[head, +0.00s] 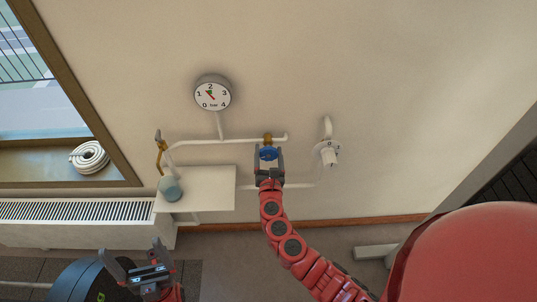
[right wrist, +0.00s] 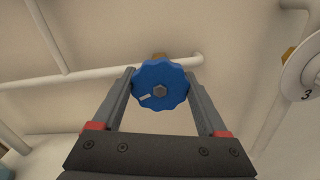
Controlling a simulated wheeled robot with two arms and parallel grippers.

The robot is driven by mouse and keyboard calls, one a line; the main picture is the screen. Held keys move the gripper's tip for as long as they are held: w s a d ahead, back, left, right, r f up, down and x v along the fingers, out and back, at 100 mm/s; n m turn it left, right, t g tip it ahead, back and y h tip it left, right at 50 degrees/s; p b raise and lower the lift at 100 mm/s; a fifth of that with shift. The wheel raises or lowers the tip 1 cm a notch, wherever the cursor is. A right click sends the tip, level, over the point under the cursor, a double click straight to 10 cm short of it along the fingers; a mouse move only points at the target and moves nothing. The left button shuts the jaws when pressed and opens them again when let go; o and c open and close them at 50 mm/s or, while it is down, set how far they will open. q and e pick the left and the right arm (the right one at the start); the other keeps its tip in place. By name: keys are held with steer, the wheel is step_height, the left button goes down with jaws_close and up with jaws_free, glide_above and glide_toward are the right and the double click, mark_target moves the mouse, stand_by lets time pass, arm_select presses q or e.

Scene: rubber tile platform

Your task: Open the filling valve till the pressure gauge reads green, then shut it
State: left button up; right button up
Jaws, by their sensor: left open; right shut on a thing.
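The round pressure gauge (head: 212,93) is on the wall, marked 0 to 4 bar. Its red needle points up and left, between 1 and 2; a small green mark shows near 2, and the exact reading is too small to tell. The blue filling valve handwheel (head: 268,154) sits on the white pipe below the gauge. My right gripper (head: 268,164) is shut on it, with one finger on each side of the wheel (right wrist: 160,85) in the right wrist view. A pale mark shows on the wheel's lower left. My left gripper (head: 148,262) is open and empty at the lower left.
A white numbered knob (head: 328,153) is on the wall right of the handwheel. A brass-coloured fitting (head: 161,145) and a blue-grey vessel (head: 171,188) are by a white shelf (head: 215,185). A radiator (head: 80,211) and a coiled white hose (head: 90,157) are at left.

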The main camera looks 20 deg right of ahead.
steer(key=m+b, duration=0.4)
steer(key=m, duration=0.1)
steer(key=shift+f+m, duration=0.2)
steer(key=shift+m, duration=0.1)
steer(key=m+b, duration=0.5)
steer(key=m, duration=0.1)
steer(key=m+b, duration=0.5)
steer(key=m, duration=0.1)
steer(key=shift+m, duration=0.3)
steer(key=shift+r+m+b, duration=0.1)
steer(key=shift+m+b, duration=1.35)
steer(key=shift+m, duration=0.55)
steer(key=o, duration=1.3)
steer(key=shift+s, duration=0.1)
